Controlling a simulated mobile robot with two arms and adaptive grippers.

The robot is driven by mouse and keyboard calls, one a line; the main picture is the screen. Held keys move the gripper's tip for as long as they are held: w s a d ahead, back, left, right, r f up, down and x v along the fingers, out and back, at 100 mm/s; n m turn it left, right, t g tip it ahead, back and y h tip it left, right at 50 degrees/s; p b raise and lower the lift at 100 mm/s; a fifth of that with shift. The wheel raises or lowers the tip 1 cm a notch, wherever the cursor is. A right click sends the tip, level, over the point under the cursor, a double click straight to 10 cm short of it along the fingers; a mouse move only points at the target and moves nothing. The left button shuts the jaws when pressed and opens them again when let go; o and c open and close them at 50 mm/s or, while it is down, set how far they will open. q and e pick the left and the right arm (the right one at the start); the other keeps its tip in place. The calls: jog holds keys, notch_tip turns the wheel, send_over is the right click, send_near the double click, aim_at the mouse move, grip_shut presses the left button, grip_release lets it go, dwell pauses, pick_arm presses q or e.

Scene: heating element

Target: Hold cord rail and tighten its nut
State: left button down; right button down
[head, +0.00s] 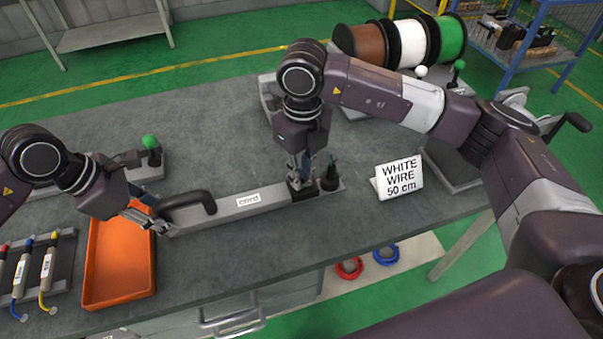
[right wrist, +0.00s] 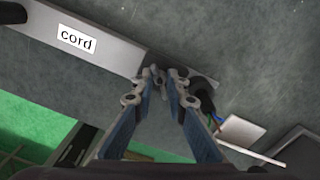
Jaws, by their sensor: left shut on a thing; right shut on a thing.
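The cord rail (head: 228,213) is a long grey bar labelled "cord", with a black curved handle (head: 190,203) at its left end. Its label end also shows in the right wrist view (right wrist: 105,48). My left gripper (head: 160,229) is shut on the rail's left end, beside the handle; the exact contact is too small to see. My right gripper (head: 300,182) points down at the rail's right end, where a black block sits. In the right wrist view its fingertips (right wrist: 160,76) are close together on a small grey piece, apparently the nut, mostly hidden by the fingers.
A black cord end (head: 330,180) with thin wires stands just right of my right gripper. A white sign (head: 398,181) reads "WHITE WIRE 50 cm". An orange tray (head: 118,265) lies at the left, near labelled tools (head: 47,268). Wire spools (head: 410,42) stand behind. The middle of the table is clear.

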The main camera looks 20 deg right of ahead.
pick_arm(q)
jog(key=shift+w+a+f, duration=0.1)
jog(key=shift+a+f, duration=0.15)
jog(key=shift+a, duration=0.05)
pick_arm(e)
jog(key=m, duration=0.4)
jog(key=shift+s+f, duration=0.1)
jog(key=shift+s, duration=0.05)
jog(key=shift+m, duration=1.6)
pick_arm(q)
jog(key=shift+d, duration=0.1)
pick_arm(e)
jog(key=shift+a, duration=0.1)
jog(key=c, duration=1.9)
grip_release()
